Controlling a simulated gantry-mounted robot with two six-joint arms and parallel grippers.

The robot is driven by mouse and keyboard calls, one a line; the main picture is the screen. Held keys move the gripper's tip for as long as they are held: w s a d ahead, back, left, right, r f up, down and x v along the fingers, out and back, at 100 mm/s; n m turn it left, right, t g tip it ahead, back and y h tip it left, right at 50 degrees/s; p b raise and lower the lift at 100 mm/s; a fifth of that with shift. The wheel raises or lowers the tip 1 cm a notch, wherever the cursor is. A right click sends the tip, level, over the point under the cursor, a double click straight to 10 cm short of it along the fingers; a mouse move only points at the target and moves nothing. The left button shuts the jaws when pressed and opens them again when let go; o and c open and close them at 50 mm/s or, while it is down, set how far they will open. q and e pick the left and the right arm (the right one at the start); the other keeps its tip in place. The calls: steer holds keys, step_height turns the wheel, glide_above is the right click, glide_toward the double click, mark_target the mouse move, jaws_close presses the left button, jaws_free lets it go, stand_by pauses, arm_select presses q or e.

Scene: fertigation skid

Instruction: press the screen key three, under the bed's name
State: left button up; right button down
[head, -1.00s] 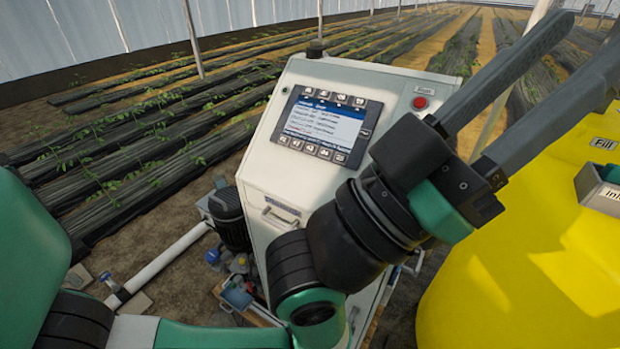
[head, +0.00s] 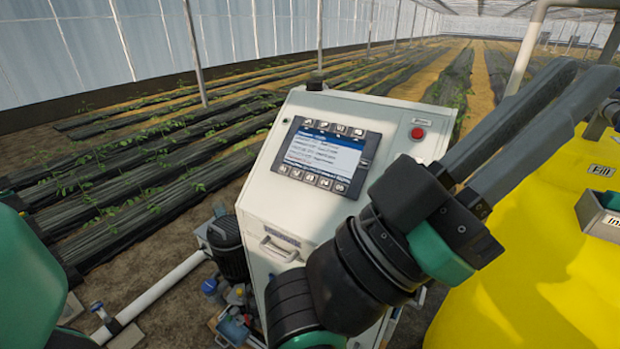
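The control cabinet (head: 310,215) has a tilted top face with a dark-framed screen (head: 322,152) showing several lines of small text under a blue header. I cannot read the bed's name. A row of small keys runs under the screen; the third from the left (head: 311,178) is unobstructed, but its mark is too small to read surely. Another key row runs above the screen. My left gripper (head: 587,82) is to the right of the screen, apart from it. My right gripper is not in view.
A red button (head: 417,133) sits right of the screen on the cabinet. A yellow tank (head: 530,290) with a grey holder (head: 603,210) stands at the right, behind my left gripper. A pump (head: 228,248) and a white pipe (head: 155,295) are at lower left.

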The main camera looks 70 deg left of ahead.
arm_select(q)
jaws_close()
stand_by(1.4)
